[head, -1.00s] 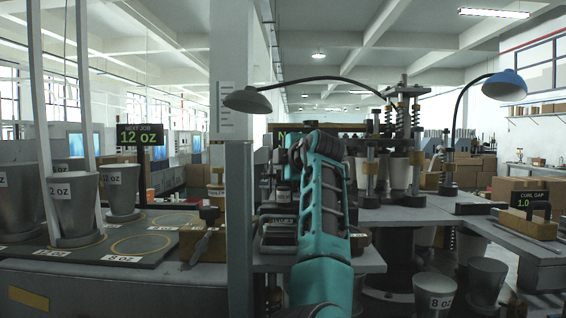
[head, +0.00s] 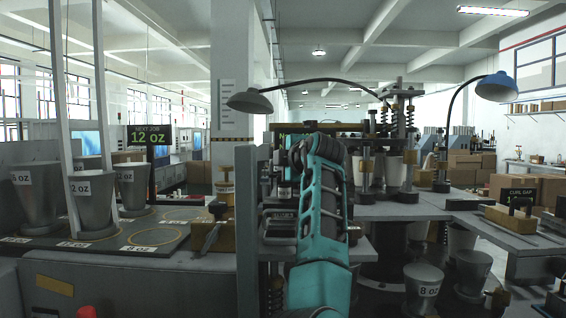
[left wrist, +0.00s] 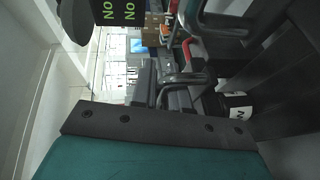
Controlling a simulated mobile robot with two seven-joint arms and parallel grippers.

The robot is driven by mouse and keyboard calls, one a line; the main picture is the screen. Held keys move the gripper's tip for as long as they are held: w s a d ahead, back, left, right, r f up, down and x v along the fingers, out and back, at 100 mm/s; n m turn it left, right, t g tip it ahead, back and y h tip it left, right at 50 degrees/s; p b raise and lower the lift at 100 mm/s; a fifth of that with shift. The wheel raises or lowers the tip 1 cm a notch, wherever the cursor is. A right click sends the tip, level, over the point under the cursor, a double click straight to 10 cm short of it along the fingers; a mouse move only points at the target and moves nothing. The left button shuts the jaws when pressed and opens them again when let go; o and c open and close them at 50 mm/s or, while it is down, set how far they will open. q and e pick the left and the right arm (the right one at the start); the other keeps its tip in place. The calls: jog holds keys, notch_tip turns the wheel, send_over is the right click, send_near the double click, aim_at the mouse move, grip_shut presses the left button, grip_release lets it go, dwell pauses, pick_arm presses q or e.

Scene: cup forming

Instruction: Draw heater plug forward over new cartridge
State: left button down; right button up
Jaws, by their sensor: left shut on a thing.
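My left arm (head: 321,215) stands upright in the middle of the head view and hides its own gripper fingers. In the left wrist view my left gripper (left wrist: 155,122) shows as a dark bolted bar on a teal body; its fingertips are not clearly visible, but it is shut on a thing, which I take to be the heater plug. A bent metal handle (left wrist: 185,79) lies just beyond the bar, and a second handle (left wrist: 215,22) is further up. Dark boxes with handles (head: 280,224) sit left of my arm in the head view. I cannot clearly make out the new cartridge. My right gripper is not in view.
Grey tapered cup forms (head: 92,208) stand on a labelled bench at left, beside a grey post (head: 246,220). The forming machine (head: 398,125) with white cups is behind my arm at right. A curl gap gauge (head: 520,215) and an 8 oz form (head: 422,285) are at right.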

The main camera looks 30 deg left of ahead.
pick_arm(q)
jog(key=c, duration=1.5)
grip_release()
jog(key=shift+w, duration=0.1)
jog(key=b+v, duration=0.2)
jog(key=v, duration=1.1)
